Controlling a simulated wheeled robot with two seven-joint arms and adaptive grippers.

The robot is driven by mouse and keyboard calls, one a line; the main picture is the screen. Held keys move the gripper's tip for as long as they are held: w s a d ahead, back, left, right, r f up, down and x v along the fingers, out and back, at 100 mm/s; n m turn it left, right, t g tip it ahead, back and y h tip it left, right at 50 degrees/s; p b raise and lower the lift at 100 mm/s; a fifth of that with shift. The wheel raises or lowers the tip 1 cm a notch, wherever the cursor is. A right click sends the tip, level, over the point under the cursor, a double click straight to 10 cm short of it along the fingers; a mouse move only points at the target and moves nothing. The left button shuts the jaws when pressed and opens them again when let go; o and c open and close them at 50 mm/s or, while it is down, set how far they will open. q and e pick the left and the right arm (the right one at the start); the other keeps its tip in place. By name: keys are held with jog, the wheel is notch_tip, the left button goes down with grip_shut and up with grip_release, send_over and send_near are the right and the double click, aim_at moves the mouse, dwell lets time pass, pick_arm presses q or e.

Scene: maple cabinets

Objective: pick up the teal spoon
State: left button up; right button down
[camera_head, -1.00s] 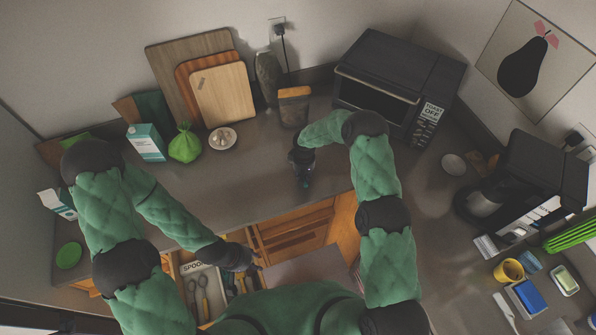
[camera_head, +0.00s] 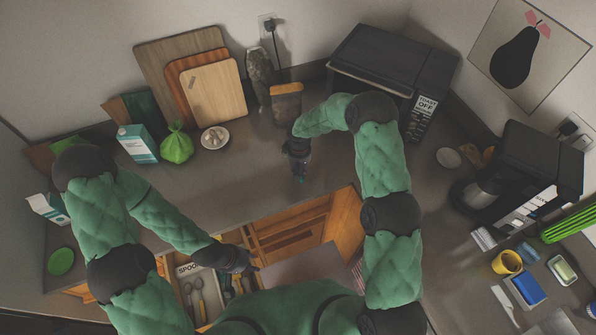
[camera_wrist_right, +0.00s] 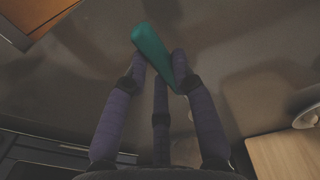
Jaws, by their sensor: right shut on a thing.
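The teal spoon (camera_wrist_right: 152,50) shows in the right wrist view as a teal length between my fingertips; the rest of it is hidden by the fingers. My right gripper (camera_wrist_right: 162,82) is shut on it, over the grey counter. In the head view my right gripper (camera_head: 299,172) hangs over the counter, left of the toaster oven, and the spoon is too small to make out clearly there. My left gripper (camera_head: 252,268) is at the open drawer's edge, below the counter front; its fingers are too small and dark to tell open from shut.
An open drawer (camera_head: 188,268) labelled for spoons holds several utensils. Counter (camera_head: 235,180) between my arms is clear.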

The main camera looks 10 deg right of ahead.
jog(key=s+r, duration=0.3)
jog(key=r, duration=0.1)
jog(key=shift+s+b, duration=0.35)
jog(key=shift+b, duration=0.05)
jog(key=s+r, duration=0.6)
jog(key=s, duration=0.2)
jog(key=shift+r, duration=0.25)
jog(key=shift+s+f, duration=0.1)
